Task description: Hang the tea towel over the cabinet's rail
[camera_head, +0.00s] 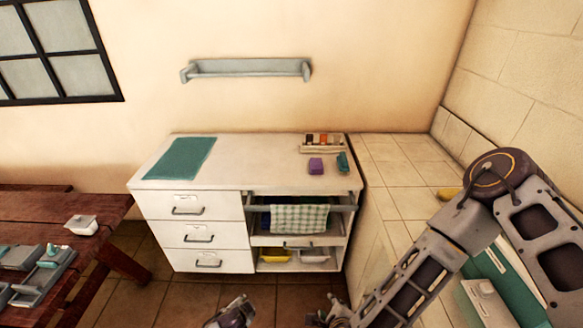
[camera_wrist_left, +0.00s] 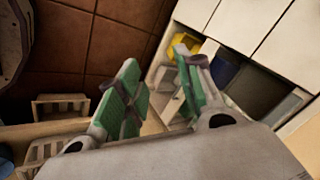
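The tea towel (camera_head: 299,218), green-and-white checked, hangs spread across the upper front of the cabinet's open right section. It appears draped over the cabinet's rail (camera_head: 343,208), which shows beside it; its back side is hidden. The white cabinet (camera_head: 160,207) has drawers on its left. My right gripper (camera_head: 328,317) is low in front of the cabinet at the head view's bottom edge, cut off and apart from the towel. My left gripper (camera_wrist_left: 158,95) shows green-padded fingers spread apart with nothing between them. The towel is not clear in the left wrist view.
A yellow bin (camera_head: 275,256) sits on the cabinet's lower shelf. A teal mat (camera_head: 180,158), a purple block (camera_head: 316,165) and a small rack (camera_head: 322,145) are on top. A wooden table (camera_head: 40,215) stands left. Floor between table and cabinet is clear.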

